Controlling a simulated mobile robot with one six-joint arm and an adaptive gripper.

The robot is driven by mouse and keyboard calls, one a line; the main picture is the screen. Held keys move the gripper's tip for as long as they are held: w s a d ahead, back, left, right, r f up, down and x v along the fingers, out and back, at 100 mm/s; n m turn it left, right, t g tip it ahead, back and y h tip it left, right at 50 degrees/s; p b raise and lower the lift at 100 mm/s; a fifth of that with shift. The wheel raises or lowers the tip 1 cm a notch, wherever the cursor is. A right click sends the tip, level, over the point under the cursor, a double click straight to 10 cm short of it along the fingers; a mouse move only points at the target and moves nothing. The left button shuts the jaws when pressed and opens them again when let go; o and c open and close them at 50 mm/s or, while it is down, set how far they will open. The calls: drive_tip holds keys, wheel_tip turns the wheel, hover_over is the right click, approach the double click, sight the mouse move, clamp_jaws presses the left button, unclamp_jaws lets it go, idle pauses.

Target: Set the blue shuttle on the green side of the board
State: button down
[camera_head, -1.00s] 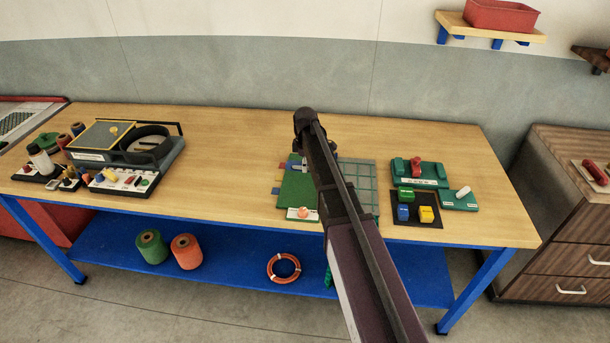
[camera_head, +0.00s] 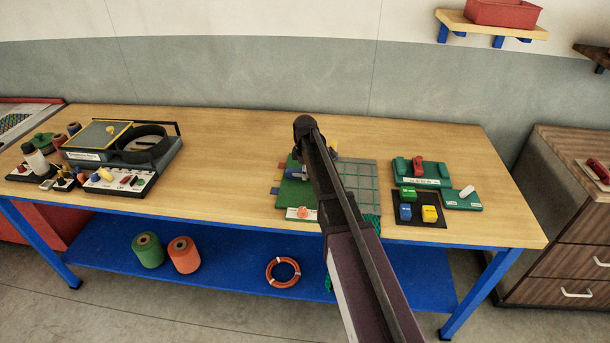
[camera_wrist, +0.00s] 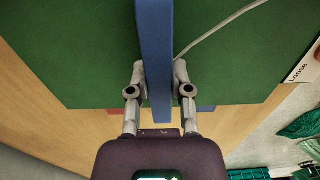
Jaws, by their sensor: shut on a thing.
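The blue shuttle (camera_wrist: 155,40) is a long flat blue bar in the wrist view. My gripper (camera_wrist: 160,85) is shut on it, with one finger on each side. The shuttle lies over the green side of the board (camera_wrist: 80,50); I cannot tell whether it touches the surface. In the head view, the green side (camera_head: 293,194) is the board's left part, and a pale grid panel (camera_head: 361,178) is on the right. My arm crosses the board there and hides its middle and most of the gripper.
A pale cord (camera_wrist: 215,30) runs over the green surface beside the shuttle. Right of the board stand a dark tray (camera_head: 420,223) with coloured blocks and a green holder (camera_head: 402,168). Equipment (camera_head: 150,148) fills the table's left. Bare tabletop (camera_head: 225,170) lies between.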

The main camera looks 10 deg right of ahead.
drive_tip(key=shift+f, duration=0.2)
drive_tip(key=c, duration=0.5)
unclamp_jaws()
drive_tip(key=shift+c, duration=0.2)
drive_tip(key=shift+r, duration=0.25)
wheel_tip(320, 180, up, 12)
drive_tip(key=p, duration=1.2)
drive_tip(key=s+m, duration=1.4)
drive_tip(key=s, duration=1.5)
